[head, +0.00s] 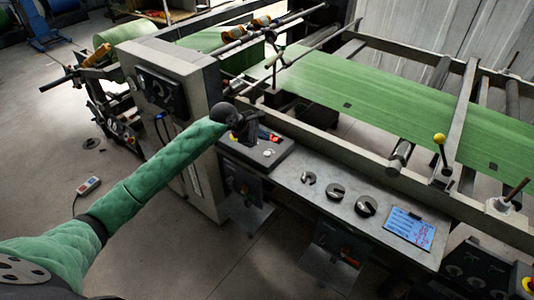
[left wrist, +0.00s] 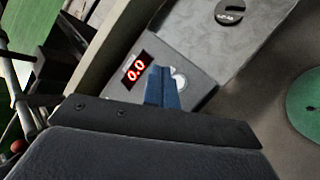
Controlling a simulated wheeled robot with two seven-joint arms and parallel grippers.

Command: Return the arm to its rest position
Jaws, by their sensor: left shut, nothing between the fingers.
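My left arm in its green quilted sleeve reaches from the lower left of the head view to the machine. My left gripper (head: 261,134) is over the small grey control box (head: 262,158) at the machine's side. In the left wrist view its blue fingers (left wrist: 163,86) are shut together with nothing between them. They are in front of the box's top, partly covering a pale round knob (left wrist: 180,79). A red display (left wrist: 137,68) beside them reads 0.0. I cannot tell whether the fingertips touch the box. My right gripper is not in view.
A grey cabinet (head: 203,84) stands close behind the arm. Round dark pieces (head: 335,191) and a blue-screened tablet (head: 409,228) lie on the metal shelf. Green web (head: 400,105) runs through the frame. A pendant (head: 88,186) lies on the floor, which is open at left.

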